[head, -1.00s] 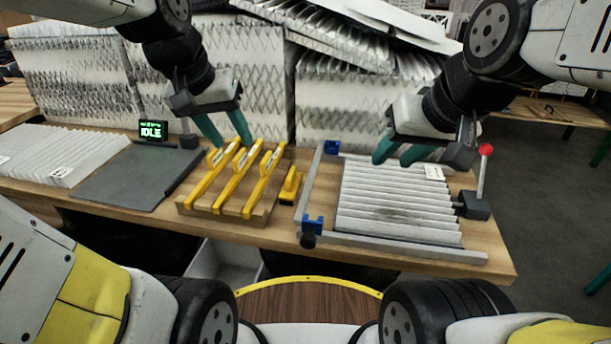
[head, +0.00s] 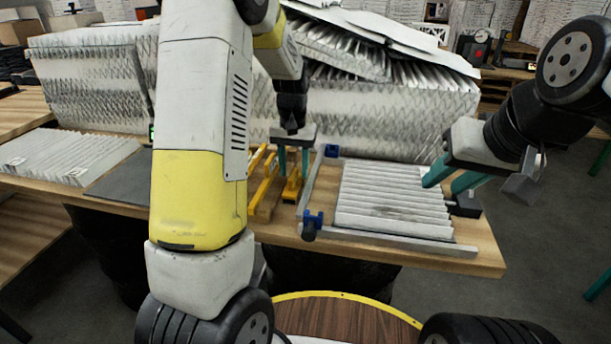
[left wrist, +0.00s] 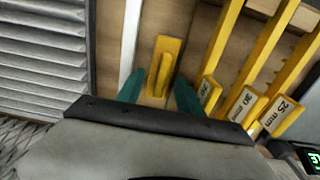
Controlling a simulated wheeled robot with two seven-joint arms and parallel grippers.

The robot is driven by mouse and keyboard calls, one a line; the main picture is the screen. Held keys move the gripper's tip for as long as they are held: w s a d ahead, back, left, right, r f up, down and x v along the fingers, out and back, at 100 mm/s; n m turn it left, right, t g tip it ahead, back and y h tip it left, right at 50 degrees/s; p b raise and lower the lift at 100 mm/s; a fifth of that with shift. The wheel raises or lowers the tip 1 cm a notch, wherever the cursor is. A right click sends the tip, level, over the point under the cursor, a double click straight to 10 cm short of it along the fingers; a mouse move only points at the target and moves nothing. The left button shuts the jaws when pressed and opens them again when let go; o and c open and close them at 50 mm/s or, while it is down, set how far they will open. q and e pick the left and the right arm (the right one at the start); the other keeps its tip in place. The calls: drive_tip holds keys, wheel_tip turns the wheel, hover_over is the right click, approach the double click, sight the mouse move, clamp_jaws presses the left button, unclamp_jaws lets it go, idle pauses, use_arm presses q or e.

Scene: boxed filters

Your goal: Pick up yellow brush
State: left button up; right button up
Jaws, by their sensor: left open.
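The yellow brush (head: 292,188), a small block with a raised grip, lies on the wooden table beside the rack of yellow bars. It also shows in the left wrist view (left wrist: 163,66). My left gripper (head: 293,170) points down over it, open, with its teal fingers on either side of the brush. In the left wrist view the fingers (left wrist: 158,95) are apart with nothing between their tips that looks held; whether they touch the brush cannot be told. My right gripper (head: 440,184) is open and empty above the right end of the pleated filter (head: 392,205).
Yellow bars (left wrist: 240,100) marked in mm stand close beside the brush. A grey metal frame (head: 309,190) with blue clamps (head: 313,218) runs on its other side. Large pleated filter stacks (head: 385,118) stand behind. My left arm hides much of the table's left part.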

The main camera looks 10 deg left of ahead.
sight(294, 182)
use_arm(q)
wheel_tip(294, 182, down, 5)
drive_tip(key=shift+s+a, duration=0.1)
clamp_jaws()
idle(0.3)
wheel_tip(294, 182, up, 10)
drive_tip(key=shift+r, duration=0.1)
idle(0.4)
